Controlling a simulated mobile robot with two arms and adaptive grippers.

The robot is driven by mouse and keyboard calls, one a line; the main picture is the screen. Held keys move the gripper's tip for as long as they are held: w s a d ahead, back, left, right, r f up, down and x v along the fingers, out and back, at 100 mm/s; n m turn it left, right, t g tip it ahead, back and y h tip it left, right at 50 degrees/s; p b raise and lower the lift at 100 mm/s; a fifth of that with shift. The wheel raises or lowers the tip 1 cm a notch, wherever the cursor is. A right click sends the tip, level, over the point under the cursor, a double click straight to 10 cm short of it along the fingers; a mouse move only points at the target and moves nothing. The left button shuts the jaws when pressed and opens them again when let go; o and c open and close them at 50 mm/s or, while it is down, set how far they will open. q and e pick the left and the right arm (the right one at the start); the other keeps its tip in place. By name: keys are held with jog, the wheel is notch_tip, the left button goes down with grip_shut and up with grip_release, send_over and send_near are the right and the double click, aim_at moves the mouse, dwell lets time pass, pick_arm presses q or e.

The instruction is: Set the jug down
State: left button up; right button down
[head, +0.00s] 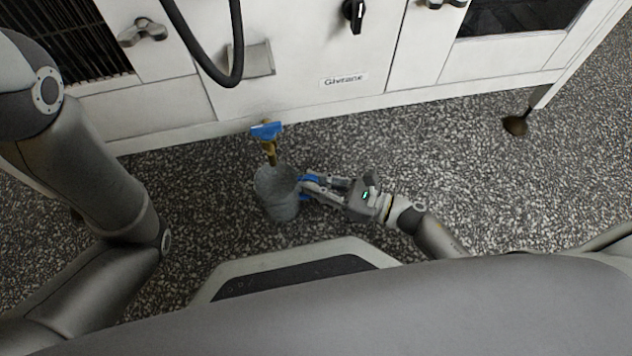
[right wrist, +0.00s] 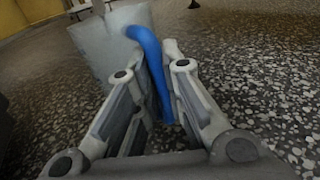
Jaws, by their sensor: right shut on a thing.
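The jug (head: 277,207) is a grey, bucket-like vessel with a blue handle (right wrist: 150,62) on its right side. It looks upright, low over the speckled floor in front of the white machine. I cannot tell whether its base touches the floor. My right gripper (head: 304,186) is shut on the jug's blue handle. In the right wrist view its fingers (right wrist: 155,85) lie on both sides of that handle. My left gripper is out of the picture.
The white machine (head: 290,100) runs along the back, with a black hose (head: 236,60) hanging down its front. A machine foot (head: 515,125) stands on the floor at right. Speckled floor (head: 400,150) is clear right of the jug. My left arm fills the left side.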

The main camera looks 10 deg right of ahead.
jog(key=c, duration=1.5)
grip_release()
jog(key=shift+c, duration=0.2)
jog(key=shift+s+d+r, duration=0.1)
jog(key=shift+d+r, duration=0.05)
jog(key=shift+d, duration=0.05)
jog(key=p+v, duration=0.5)
jog(key=v, duration=0.5)
jog(key=shift+s+d, duration=0.2)
jog(key=shift+d, duration=0.05)
jog(key=shift+s+d, duration=0.3)
jog(key=shift+d, duration=0.1)
